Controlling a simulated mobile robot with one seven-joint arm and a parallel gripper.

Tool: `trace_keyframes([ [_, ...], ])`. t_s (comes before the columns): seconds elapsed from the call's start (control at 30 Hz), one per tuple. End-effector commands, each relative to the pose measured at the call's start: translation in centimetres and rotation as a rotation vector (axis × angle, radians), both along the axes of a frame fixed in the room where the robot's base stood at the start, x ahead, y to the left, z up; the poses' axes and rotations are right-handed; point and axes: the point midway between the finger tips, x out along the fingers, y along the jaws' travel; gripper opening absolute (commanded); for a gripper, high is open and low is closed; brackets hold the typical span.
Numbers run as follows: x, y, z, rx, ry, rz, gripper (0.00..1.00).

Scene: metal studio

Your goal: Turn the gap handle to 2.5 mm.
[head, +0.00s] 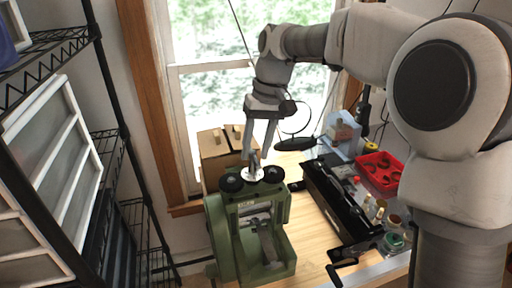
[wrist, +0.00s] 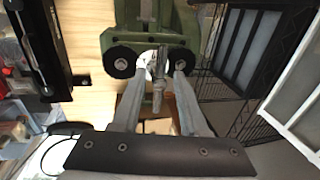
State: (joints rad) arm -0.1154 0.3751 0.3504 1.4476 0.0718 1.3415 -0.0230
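A green rolling mill (head: 222,235) stands on the wooden bench. It also shows at the top of the wrist view (wrist: 176,22). On its top are two black round knobs (wrist: 124,62) with a pale dial (head: 253,175) between them. The metal gap handle (wrist: 158,92) rises from the middle and points up toward my gripper. My gripper (head: 256,157) is above the mill, pointing down. In the wrist view its two fingers (wrist: 164,68) are apart, one on each side of the handle, with visible space beside it. The dial's markings are too small to read.
A long black tool (head: 340,199) lies to the right of the mill. Beyond it are a red tray (head: 378,170) and small jars (head: 393,241). A cardboard box (head: 216,150) stands behind the mill. A black wire rack (head: 110,145) is at the left.

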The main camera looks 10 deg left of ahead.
Motion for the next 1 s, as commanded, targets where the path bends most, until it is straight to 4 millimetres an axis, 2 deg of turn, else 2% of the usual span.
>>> trace_keyframes([
  [0.03, 0.00, 0.00, 0.01, 0.000, 0.000, 0.000, 0.32],
  [0.2, 0.00, 0.00, 0.02, 0.000, 0.000, 0.000, 0.01],
  [0.23, 0.00, -0.01, 0.03, 0.000, 0.000, 0.000, 0.00],
  [1.0, 0.00, 0.08, 0.10, 0.001, -0.003, -0.071, 0.00],
])
